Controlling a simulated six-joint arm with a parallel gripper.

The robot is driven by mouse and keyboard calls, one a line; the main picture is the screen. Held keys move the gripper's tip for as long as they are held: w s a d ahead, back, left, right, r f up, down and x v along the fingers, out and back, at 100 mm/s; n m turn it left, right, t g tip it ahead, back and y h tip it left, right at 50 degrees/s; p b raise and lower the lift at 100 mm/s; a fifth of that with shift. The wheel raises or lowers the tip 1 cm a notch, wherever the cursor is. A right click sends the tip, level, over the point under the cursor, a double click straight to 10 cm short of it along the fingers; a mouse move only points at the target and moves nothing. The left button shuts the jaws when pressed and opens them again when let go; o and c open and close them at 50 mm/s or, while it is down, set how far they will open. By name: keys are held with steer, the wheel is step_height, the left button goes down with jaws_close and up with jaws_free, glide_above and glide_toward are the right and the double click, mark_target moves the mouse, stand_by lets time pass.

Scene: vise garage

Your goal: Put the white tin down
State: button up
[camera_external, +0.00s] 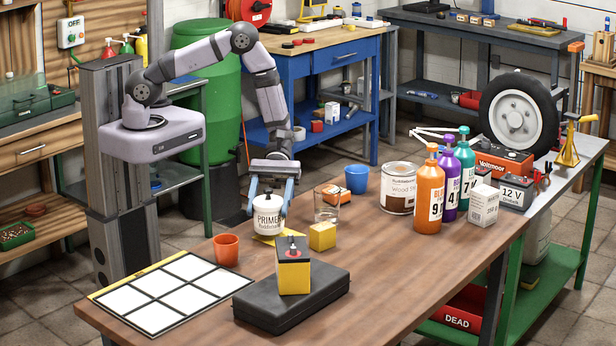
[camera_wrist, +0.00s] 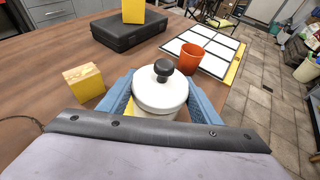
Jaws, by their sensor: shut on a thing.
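The white tin (camera_external: 268,217), labelled PRIMER and with a dark knob on its lid, is between the blue fingers of my gripper (camera_external: 271,187). In the wrist view the white tin (camera_wrist: 160,95) sits upright between both fingers of my gripper (camera_wrist: 160,100), which are shut on it. It is at the table's far edge, over or on a yellow piece (camera_external: 262,239) that shows below it. I cannot tell whether the tin touches the surface beneath.
An orange cup (camera_external: 226,249), a clear glass (camera_external: 327,207) and a yellow block (camera_external: 322,236) stand close by. A black case (camera_external: 325,297) carries a yellow-and-black item (camera_external: 293,270). A white-squared board (camera_external: 170,291) lies left. Bare wood (camera_external: 400,265) is free at right.

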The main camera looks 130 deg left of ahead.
steer(key=shift+f, duration=0.9)
steer(key=shift+f, duration=0.1)
steer(key=shift+f, duration=0.1)
steer(key=o, duration=1.4)
steer(key=shift+o, duration=0.2)
steer(key=b+v, duration=0.4)
steer(key=v, duration=0.8)
